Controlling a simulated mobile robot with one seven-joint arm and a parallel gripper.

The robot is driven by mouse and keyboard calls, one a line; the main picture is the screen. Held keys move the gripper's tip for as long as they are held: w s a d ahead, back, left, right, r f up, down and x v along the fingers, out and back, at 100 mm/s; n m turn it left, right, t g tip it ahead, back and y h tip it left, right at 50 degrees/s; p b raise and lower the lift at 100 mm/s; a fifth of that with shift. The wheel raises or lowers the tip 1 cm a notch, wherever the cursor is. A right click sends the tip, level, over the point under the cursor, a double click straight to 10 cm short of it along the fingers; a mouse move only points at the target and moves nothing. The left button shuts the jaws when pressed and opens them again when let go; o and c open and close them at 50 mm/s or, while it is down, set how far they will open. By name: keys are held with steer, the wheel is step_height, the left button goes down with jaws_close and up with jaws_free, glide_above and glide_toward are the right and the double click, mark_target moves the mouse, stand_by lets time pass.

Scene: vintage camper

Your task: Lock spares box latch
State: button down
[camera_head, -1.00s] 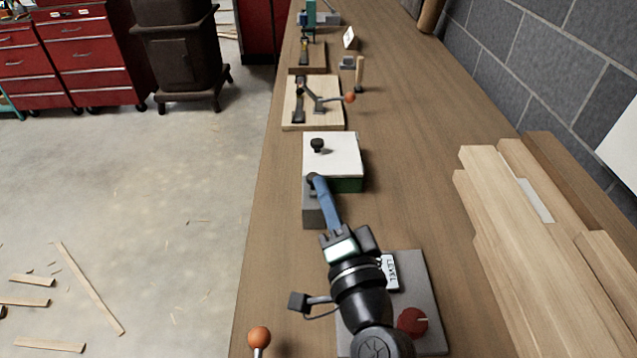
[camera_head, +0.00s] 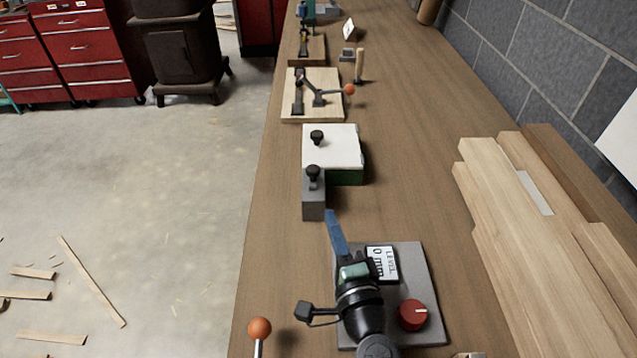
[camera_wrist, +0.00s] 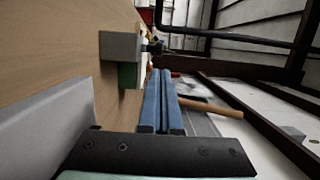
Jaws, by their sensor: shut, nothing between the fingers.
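The spares box is probably the green box with a white lid (camera_head: 345,146) in the middle of the bench; I read no label on it. A black knob (camera_head: 317,136) stands on the lid. A grey block (camera_head: 314,205) adjoins the box's near side and carries a second black knob (camera_head: 313,172). I cannot tell from these views whether the latch is locked. My gripper (camera_head: 331,214), with blue fingers, is shut and empty, just nearer than the grey block and apart from it. In the wrist view the fingers (camera_wrist: 160,76) point toward the grey block (camera_wrist: 118,46) and a black knob (camera_wrist: 155,47).
A grey plate (camera_head: 430,290) with a "LEVEL 0 mm" display (camera_head: 382,263) and red dial (camera_head: 413,315) lies beside my arm. A wooden board with an orange-tipped lever (camera_head: 318,100) stands beyond the box. Stacked planks (camera_head: 510,220) fill the right; bench between is clear.

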mark_target(315, 175)
steer(key=b+x, duration=0.1)
steer(key=x, duration=0.9)
